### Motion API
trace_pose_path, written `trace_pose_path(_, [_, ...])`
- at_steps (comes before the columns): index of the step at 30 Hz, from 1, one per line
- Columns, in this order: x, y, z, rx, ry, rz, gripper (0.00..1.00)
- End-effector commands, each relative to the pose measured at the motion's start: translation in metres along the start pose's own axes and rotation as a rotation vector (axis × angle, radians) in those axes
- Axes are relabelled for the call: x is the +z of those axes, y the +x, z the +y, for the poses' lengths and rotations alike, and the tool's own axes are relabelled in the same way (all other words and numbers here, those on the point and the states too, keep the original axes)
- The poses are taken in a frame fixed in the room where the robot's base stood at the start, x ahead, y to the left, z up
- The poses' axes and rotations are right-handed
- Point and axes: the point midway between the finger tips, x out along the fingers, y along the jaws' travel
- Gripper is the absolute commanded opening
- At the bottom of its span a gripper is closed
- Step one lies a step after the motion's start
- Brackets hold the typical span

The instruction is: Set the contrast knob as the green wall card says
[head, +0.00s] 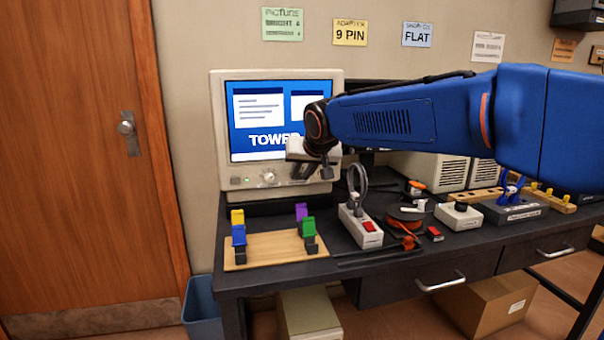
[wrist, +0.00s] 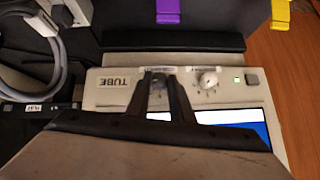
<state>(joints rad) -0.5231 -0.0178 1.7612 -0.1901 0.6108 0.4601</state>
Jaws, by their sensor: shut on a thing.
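The green wall card (head: 282,24) hangs at the top left; its heading reads PICTURE, but the smaller lines are too blurred to read surely. The beige monitor (head: 216,130) stands below it. One front knob (head: 268,178) is uncovered, also in the wrist view (wrist: 208,79), with a pale pointer and tick marks. My gripper (head: 312,175) is at the monitor's lower front, right of that knob. In the wrist view its fingers (wrist: 160,88) are shut on the second, darker knob (wrist: 158,83), which they largely hide. Its label is illegible, and its pointer cannot be made out.
A green light and a grey button (wrist: 252,80) are on the monitor's front. A wooden board (head: 275,252) with coloured clips, a power strip (head: 360,228) with a cable and an orange reel (head: 405,218) occupy the desk. The arm spans above its right side.

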Motion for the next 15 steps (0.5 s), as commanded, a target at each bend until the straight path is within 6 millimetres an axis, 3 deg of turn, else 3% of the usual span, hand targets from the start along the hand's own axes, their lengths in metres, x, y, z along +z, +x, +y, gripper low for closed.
trace_pose_path(15, [0.0019, 0.0015, -0.0096, 0.271, -0.282, 0.019, 0.00])
